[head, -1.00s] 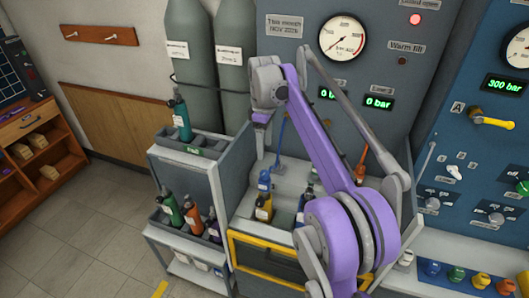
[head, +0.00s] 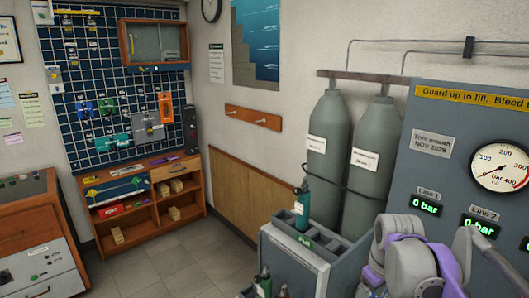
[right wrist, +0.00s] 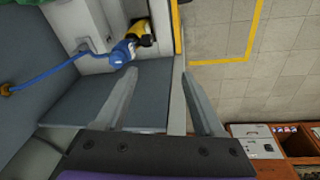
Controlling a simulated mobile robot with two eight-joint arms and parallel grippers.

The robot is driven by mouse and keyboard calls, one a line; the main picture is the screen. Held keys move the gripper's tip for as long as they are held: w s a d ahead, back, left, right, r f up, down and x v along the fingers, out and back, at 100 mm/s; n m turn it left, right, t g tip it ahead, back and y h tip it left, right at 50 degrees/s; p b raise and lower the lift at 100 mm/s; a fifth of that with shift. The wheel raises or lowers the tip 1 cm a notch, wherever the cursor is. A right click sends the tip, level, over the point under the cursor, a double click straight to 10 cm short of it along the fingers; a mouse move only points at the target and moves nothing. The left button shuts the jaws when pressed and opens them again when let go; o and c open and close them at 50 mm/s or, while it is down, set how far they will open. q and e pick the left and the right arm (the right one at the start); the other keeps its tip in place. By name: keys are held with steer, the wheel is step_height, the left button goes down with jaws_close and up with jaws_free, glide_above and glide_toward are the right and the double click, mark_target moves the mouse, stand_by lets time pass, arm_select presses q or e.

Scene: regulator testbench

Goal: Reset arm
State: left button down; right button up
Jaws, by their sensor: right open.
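My right arm (head: 405,255), purple and grey, shows at the bottom right of the head view; its gripper is out of that picture. In the right wrist view my right gripper (right wrist: 160,72) is open, with nothing between its two grey fingers. Beyond the fingertips, a yellow and black bottle (right wrist: 142,33) has a blue fitting (right wrist: 123,52) at its end, with a blue hose (right wrist: 50,78) running left from it. My left gripper is in neither view.
A teal bottle (head: 302,205) stands in the grey rack marked Full (head: 280,240). Two tall grey cylinders (head: 328,150) stand behind it. The gauge panel (head: 450,140) is at right. A wooden shelf unit (head: 150,205) stands at the back left. The tiled floor between is clear.

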steer(key=s+a+f+m+t, duration=0.1)
steer(key=s+a+f+m, duration=0.1)
steer(key=s+f, duration=0.5)
steer(key=s+a+f+m+t, duration=0.2)
steer(key=s+a+f, duration=0.3)
steer(key=s, duration=0.5)
steer(key=shift+s+a+f+m+t, duration=0.25)
steer(key=shift+f+m, duration=0.35)
steer(key=shift+f, duration=0.35)
